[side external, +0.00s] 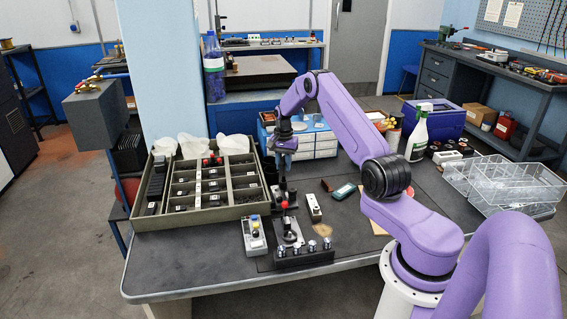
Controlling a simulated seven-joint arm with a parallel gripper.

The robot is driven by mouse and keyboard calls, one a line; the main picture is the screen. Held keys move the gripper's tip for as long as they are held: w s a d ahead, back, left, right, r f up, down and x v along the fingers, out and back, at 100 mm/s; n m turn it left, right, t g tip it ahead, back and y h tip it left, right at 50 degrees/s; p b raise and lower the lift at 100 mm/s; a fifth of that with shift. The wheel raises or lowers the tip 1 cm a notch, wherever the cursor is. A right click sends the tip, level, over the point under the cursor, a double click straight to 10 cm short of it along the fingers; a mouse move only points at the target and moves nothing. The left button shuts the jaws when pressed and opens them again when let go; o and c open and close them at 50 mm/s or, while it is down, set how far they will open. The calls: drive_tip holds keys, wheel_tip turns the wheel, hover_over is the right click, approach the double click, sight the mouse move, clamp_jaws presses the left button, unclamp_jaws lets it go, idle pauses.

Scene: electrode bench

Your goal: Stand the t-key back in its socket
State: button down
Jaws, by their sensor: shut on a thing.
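My gripper (284,160) hangs pointing down over the middle of the bench, behind the red-knobbed lever fixture. It is shut on a thin dark upright piece, which I take to be the t-key (283,178); at this size its handle and shaft are hard to separate from the fingers. Its lower end is close above or at a dark block (291,196) on the bench. I cannot tell whether it touches the block or stands in a hole. The socket itself is not clearly distinguishable.
The red-knobbed lever fixture (290,235) and a black bar with several silver knobs (303,256) stand in front. A grey control box (254,236) and compartment tray (190,217) lie left. A teal meter (344,192) lies right. Blue-white drawers (318,146) stand behind.

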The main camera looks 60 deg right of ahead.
drive_tip(key=shift+f, duration=0.8)
drive_tip(key=c, duration=0.8)
unclamp_jaws()
drive_tip(key=shift+c, duration=0.2)
drive_tip(key=shift+r, duration=0.1)
wheel_tip(320, 180, up, 17)
drive_tip(key=shift+r, duration=0.2)
